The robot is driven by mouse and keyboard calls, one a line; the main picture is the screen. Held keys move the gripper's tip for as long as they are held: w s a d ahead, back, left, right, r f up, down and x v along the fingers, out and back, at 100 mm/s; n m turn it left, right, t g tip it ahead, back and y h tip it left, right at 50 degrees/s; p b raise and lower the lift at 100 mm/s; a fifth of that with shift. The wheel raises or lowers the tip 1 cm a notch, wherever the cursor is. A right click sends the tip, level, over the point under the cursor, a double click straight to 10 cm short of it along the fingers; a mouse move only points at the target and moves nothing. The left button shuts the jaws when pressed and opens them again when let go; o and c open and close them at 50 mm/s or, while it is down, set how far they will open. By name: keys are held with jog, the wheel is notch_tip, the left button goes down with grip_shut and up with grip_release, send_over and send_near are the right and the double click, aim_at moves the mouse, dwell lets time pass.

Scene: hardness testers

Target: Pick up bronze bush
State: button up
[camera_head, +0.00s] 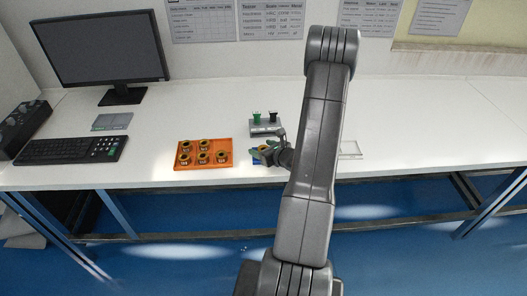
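Several bronze bushes, one of them a bronze bush (222,156) at the right of the lower row, stand in an orange tray (227,142) on the white bench. They look like short ring-shaped pieces with dark centres. The tray's upper right place looks empty. My gripper (262,153) is low over the bench, just right of the tray and apart from it. A small blue and orange patch shows at its fingertips, too small to make out. I cannot tell whether the fingers are open or shut on anything. My arm hides the bench behind it.
A grey stand (266,130) with green and black pieces is just behind my gripper. A clear shallow tray (351,149) lies right of my arm. A keyboard (70,149), monitor (100,50) and dark box (22,125) are at left. The bench's right side is clear.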

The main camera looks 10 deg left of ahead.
jog(key=c, duration=1.2)
jog(key=shift+r, duration=0.1)
